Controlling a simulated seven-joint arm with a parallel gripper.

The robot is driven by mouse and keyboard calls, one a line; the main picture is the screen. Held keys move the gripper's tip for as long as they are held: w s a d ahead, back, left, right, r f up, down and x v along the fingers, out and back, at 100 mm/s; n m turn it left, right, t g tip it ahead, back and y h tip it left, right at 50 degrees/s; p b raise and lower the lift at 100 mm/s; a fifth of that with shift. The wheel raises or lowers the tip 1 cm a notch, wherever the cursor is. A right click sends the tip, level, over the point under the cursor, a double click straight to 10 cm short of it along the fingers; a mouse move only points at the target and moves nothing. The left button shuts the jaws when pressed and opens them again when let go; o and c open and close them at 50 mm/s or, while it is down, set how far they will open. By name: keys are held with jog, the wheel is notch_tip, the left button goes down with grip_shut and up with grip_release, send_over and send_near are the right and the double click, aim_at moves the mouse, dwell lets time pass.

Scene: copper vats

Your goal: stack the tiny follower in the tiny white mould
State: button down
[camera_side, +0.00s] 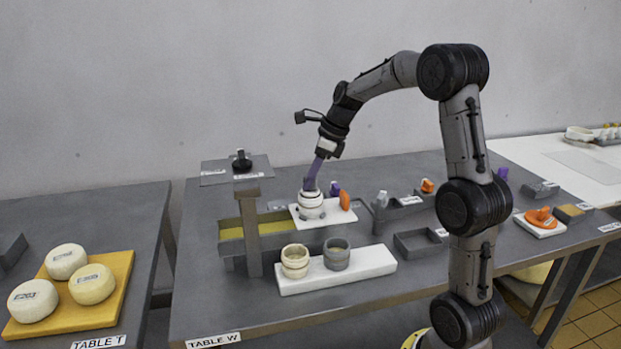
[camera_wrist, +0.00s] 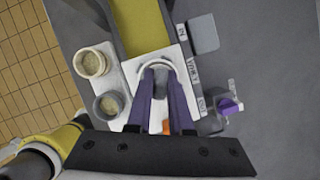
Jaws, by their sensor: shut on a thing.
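The tiny white mould (camera_side: 311,208) stands upright on a white board (camera_side: 336,217). My gripper (camera_side: 310,187) points down over it, its purple fingers at the mould's top. The mould's white rim (camera_wrist: 158,65) shows just beyond the fingertips. The fingers hide most of the follower, and I cannot tell how deep it sits in the mould.
An orange piece (camera_side: 345,200) stands on the board close to the mould. A cream mould (camera_side: 295,264) and a grey mould (camera_side: 337,256) stand on a white slab (camera_side: 365,266) in front. A grey post (camera_side: 250,235) rises at the left beside a yellow-lined trough (camera_side: 231,234).

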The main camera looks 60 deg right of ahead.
jog(key=shift+f, duration=0.4)
jog(key=shift+f, duration=0.15)
jog(key=c, duration=0.8)
grip_release()
